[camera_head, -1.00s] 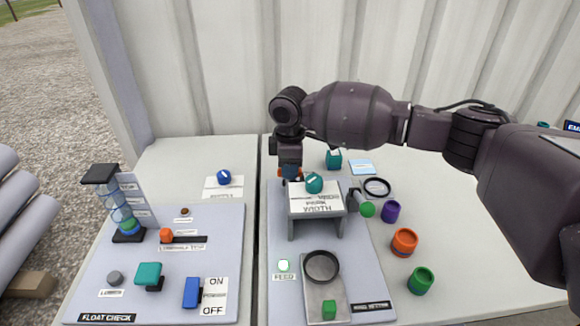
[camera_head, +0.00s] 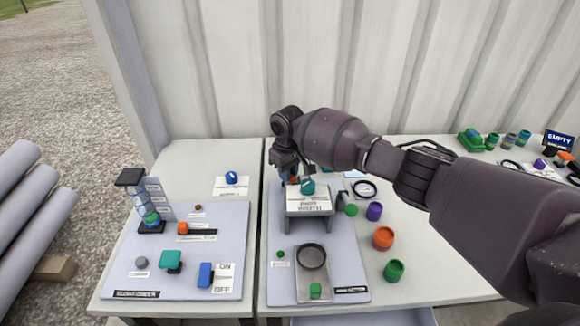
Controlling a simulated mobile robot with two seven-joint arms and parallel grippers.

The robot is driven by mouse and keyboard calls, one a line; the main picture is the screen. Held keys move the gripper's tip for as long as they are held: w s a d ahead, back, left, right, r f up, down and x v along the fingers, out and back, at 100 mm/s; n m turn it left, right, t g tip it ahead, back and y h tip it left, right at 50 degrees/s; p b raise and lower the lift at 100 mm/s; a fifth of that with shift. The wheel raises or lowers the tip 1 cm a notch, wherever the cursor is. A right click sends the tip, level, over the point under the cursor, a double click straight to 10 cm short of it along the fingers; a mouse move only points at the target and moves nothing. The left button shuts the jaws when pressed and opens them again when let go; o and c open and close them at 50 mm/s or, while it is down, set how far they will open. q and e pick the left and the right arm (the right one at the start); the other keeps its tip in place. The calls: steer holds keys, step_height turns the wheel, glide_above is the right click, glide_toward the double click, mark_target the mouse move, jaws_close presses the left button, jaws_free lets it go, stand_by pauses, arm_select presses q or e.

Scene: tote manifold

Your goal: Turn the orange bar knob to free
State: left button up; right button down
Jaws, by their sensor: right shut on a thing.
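My right gripper (camera_head: 287,174) reaches down from the right behind the grey stand on the middle panel (camera_head: 350,262). It is shut on an orange piece, seemingly the orange bar knob (camera_head: 293,179). Only a little orange shows beside a blue part at the fingertips. The knob's bar direction and its markings are hidden by the gripper and the stand. The stand (camera_head: 310,204) carries a teal knob with a white mark (camera_head: 308,187) and a white label. My left gripper is not in view.
On the left panel (camera_head: 120,280) are an orange slider (camera_head: 183,228), a teal block (camera_head: 171,260) and a blue ON/OFF switch (camera_head: 205,274). Purple (camera_head: 374,211), orange (camera_head: 383,238) and green (camera_head: 394,270) cups stand right of the middle panel. A corrugated wall rises behind.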

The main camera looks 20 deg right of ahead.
steer(key=m+p, duration=0.4)
steer(key=m, duration=0.1)
steer(key=shift+a+r, duration=0.1)
steer(key=shift+r, duration=0.05)
steer(key=shift+m+p, duration=0.8)
steer(key=shift+m, duration=0.2)
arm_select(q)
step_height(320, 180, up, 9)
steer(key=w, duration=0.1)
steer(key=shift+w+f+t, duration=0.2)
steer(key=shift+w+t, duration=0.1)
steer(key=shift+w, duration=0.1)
arm_select(e)
steer(key=shift+m, duration=0.4)
arm_select(q)
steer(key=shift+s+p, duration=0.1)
steer(key=shift+p, duration=0.2)
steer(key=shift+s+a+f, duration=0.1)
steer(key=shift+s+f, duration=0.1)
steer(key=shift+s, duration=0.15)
arm_select(e)
steer(key=c, duration=1)
jaws_free()
steer(key=shift+c, duration=0.2)
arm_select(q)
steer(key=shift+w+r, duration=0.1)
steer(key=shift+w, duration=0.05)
